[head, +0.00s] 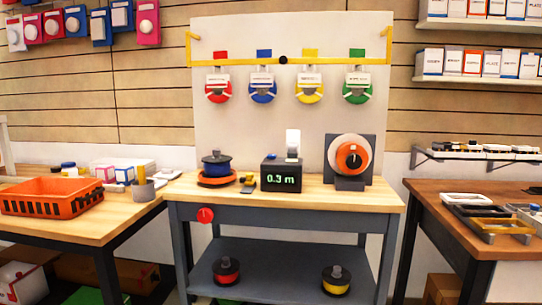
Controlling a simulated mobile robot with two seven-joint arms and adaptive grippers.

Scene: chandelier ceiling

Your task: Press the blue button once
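A small blue piece (271,157), which looks like the blue button, sits on the top left of a black box (271,178). The box stands in the middle of the wooden workbench (330,198). Its front display shows green digits that read about "0.9 m". An upright white piece (293,141) rises at the back of the box. Nothing touches the blue piece. Neither of my grippers is in view.
A spool stack (216,166) stands left of the box, and a reel (351,157) on a dark stand is right. An orange basket (50,205) sits on the left table. The bench's front strip is mostly clear.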

